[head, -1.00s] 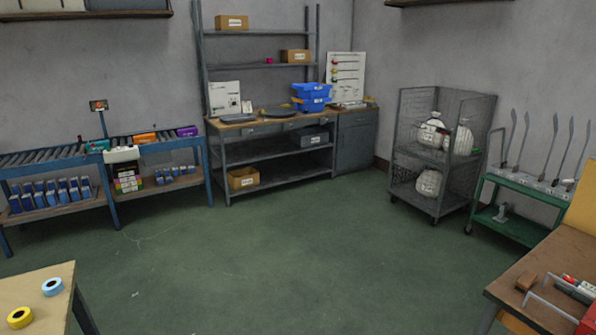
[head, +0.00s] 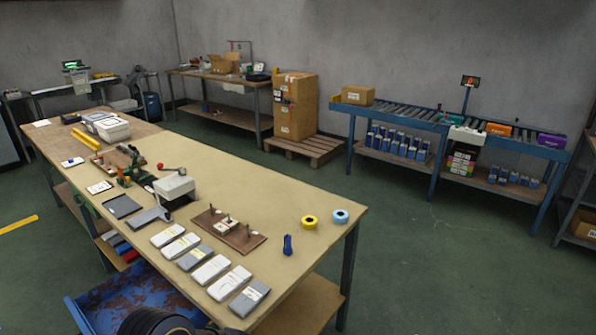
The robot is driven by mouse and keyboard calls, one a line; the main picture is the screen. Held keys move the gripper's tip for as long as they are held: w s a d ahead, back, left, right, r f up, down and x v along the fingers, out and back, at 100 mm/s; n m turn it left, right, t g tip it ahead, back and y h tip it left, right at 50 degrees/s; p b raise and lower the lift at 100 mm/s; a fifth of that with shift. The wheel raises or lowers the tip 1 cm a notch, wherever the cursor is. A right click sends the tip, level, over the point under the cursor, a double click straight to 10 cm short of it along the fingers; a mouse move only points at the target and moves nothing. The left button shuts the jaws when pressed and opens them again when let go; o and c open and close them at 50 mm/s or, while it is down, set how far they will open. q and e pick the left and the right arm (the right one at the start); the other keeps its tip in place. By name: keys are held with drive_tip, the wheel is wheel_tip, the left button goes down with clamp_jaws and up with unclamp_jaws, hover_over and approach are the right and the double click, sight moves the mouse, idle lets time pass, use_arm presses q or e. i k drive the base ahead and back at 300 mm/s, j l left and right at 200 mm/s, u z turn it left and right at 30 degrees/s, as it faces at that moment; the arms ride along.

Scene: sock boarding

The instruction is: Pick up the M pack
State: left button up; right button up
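Several flat white and grey packs lie in a slanting row along the near edge of the long table (head: 300,185). They include a front grey pack (head: 250,298), a white pack (head: 229,282) and a middle grey pack (head: 195,257). An orange pack (head: 498,129) and a purple pack (head: 551,140) lie on the roller conveyor (head: 410,113) at the right. Their lettering is too small to read, so I cannot tell which is the M pack.
A wooden board with pegs (head: 228,230), a blue item (head: 287,245), and yellow (head: 309,222) and light blue (head: 340,216) tape rolls are on the table. A blue bin (head: 88,312) stands below its near edge. Green floor is clear between table and conveyor.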

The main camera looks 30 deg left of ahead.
sight(222, 228)
drive_tip(key=i+l+u, duration=0.1)
drive_tip(key=u, duration=0.35)
drive_tip(key=i+l+u, duration=0.15)
drive_tip(key=u, duration=0.35)
drive_tip(key=i+l+u, duration=0.15)
drive_tip(key=u, duration=0.3)
drive_tip(key=l+u, duration=0.3)
drive_tip(key=u, duration=0.2)
drive_tip(key=i+l+u, duration=0.1)
drive_tip(key=l+u, duration=0.15)
drive_tip(key=u, duration=0.2)
drive_tip(key=l+u, duration=0.25)
drive_tip(key=u, duration=0.2)
drive_tip(key=i+l+u, duration=0.25)
drive_tip(key=u, duration=0.15)
drive_tip(key=i+l+u, duration=0.2)
drive_tip(key=l+u, duration=0.25)
